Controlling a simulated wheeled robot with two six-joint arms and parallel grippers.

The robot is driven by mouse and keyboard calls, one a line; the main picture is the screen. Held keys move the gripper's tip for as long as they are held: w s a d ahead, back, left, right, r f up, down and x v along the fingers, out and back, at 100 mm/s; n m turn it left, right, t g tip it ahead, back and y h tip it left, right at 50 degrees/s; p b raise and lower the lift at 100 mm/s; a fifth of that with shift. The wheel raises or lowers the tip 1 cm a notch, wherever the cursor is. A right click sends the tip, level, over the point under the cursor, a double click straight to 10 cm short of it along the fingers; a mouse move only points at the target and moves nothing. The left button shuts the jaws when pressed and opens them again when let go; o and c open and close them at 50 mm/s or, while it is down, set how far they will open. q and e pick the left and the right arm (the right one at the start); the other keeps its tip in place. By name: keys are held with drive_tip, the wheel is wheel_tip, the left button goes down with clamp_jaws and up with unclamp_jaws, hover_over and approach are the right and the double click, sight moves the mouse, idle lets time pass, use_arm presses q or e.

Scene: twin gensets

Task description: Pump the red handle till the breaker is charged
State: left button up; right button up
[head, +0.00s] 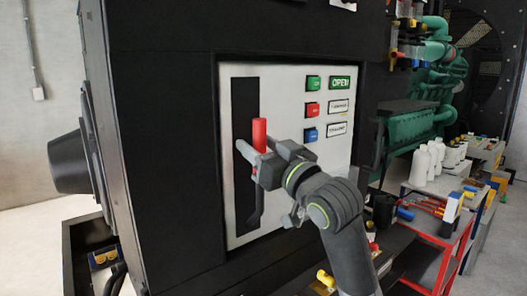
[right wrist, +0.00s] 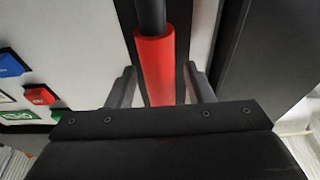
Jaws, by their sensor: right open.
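The red handle (head: 259,135) stands upright in front of the dark slot (head: 245,100) of the breaker's pale panel (head: 300,85). My right gripper (head: 247,152) is at the handle, with its fingers open on either side of the red grip. In the right wrist view the red grip (right wrist: 156,70) lies between the two spread fingers (right wrist: 157,88), with a gap on each side. A dark lever bar (right wrist: 151,15) continues from the grip. A green indicator on the panel reads OPEN (head: 340,83). My left gripper is not in view.
Green, red and blue buttons (head: 312,109) sit on the panel to the right of the slot.

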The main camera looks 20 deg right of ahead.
drive_tip(key=shift+c, duration=0.2)
clamp_jaws()
drive_tip(key=s+d+f+p, duration=0.4)
drive_tip(key=s+f, duration=0.6)
drive_tip(key=s, duration=0.3)
drive_tip(key=shift+d+f+p, duration=0.35)
drive_tip(key=shift+f+p, duration=0.05)
drive_tip(key=shift+p, duration=0.5)
